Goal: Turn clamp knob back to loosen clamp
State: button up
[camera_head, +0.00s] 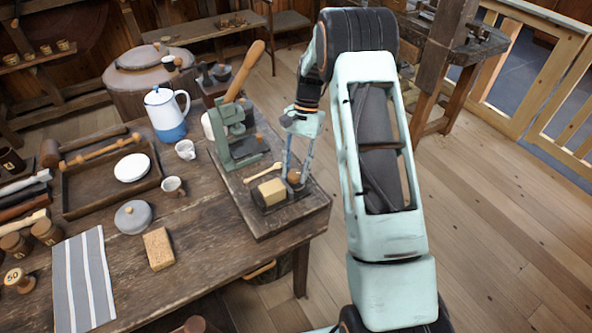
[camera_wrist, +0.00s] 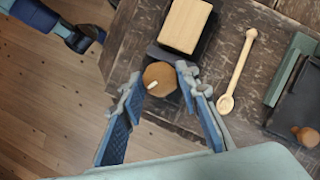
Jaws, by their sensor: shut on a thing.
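The clamp (camera_head: 257,198) is a small dark device near the front edge of the raised board, with a pale wooden block (camera_head: 272,191) in it. Its round brown wooden knob (camera_head: 293,176) faces my gripper. In the wrist view the knob (camera_wrist: 160,79) has a short pale mark on its face, pointing to the lower left. My gripper (camera_wrist: 158,82) has its two blue-grey fingers on either side of the knob and is shut on it. The wooden block also shows in the wrist view (camera_wrist: 185,25), just beyond the knob.
A wooden spoon (camera_wrist: 238,70) lies on the board (camera_head: 305,212) beside the clamp. A green press with a wooden lever (camera_head: 237,140) stands behind. A cork-coloured block (camera_head: 158,249), a lidded grey pot (camera_head: 133,217) and cups are on the table to the left. Open floor lies right.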

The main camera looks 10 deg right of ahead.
jog(key=shift+w+a+n+g+h, duration=0.15)
jog(key=shift+n+h, duration=0.25)
jog(key=shift+n, duration=0.75)
jog(key=shift+s+d+n+g+h, duration=0.15)
jog(key=shift+n+h, duration=0.25)
jog(key=shift+n, duration=0.75)
jog(key=shift+w+a, duration=0.1)
jog(key=o, duration=1.1)
jog(key=shift+o, duration=0.2)
